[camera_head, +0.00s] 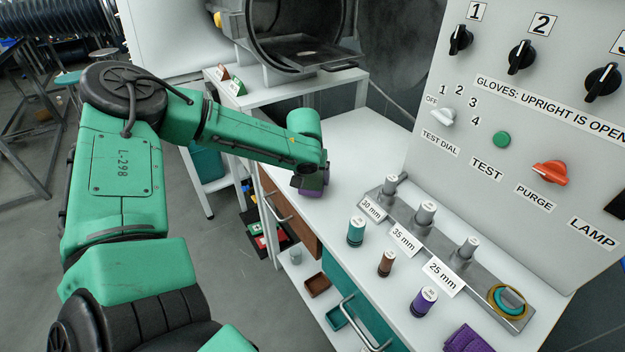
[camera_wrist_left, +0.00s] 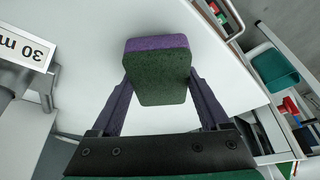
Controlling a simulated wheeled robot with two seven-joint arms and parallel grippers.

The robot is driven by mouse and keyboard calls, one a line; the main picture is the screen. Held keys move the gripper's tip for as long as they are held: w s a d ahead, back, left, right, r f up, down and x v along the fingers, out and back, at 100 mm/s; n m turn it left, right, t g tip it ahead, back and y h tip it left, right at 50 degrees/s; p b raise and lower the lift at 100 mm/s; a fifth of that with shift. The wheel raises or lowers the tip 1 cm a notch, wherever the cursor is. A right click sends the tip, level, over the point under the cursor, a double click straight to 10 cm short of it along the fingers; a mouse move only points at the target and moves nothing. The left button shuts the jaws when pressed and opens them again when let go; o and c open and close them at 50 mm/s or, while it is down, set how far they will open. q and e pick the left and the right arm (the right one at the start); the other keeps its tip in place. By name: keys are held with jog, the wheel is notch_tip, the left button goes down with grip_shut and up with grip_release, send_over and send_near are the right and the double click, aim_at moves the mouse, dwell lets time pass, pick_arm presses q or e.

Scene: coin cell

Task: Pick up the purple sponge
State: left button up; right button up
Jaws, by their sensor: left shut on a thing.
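The sponge (camera_wrist_left: 158,70) is a block with a purple top layer and a dark green scouring side. In the left wrist view it sits between the two dark purple fingers of my left gripper (camera_head: 311,188), which is shut on it. In the head view the gripper points down over the white worktop, near its left edge, and mostly hides the sponge. I cannot tell whether the sponge touches the worktop.
A metal rail (camera_head: 440,240) with several posts and size labels runs along the worktop. Teal (camera_head: 356,231), brown (camera_head: 386,263) and purple (camera_head: 423,301) cylinders stand before it. A ribbed purple thing (camera_head: 467,340) is cut off at the bottom. A control panel (camera_head: 545,130) rises behind.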

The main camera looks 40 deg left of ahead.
aim_at(312, 177)
pick_arm(q)
notch_tip(312, 177, up, 19)
jog(key=shift+p, duration=0.45)
